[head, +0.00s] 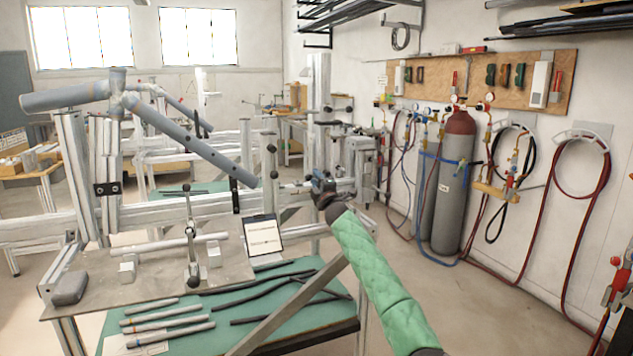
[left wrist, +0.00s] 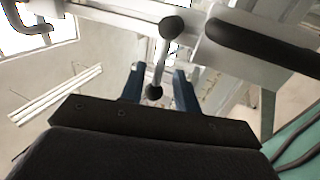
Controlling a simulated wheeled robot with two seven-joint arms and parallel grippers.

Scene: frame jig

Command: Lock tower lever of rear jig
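My left gripper (head: 322,188), on the arm with the green quilted sleeve, reaches to the rear jig's metal frame (head: 292,192). In the left wrist view the two blue fingers of the gripper (left wrist: 158,78) stand apart. A metal lever (left wrist: 162,58) with a black ball at each end shows between them. Its lower ball lies between the fingers, with a gap visible on both sides, and its upper ball stands beyond the tips. I cannot tell how deep the lever sits between the fingers. In the head view the gripper's tip hides most of this spot. My right gripper is not in view.
A black rounded bar (left wrist: 262,46) crosses close to the right of the lever. The front jig holds a grey tube frame (head: 190,128) above a grey plate (head: 150,272). Tubes and rods lie on the green table top (head: 280,322). The floor at right (head: 500,310) is clear.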

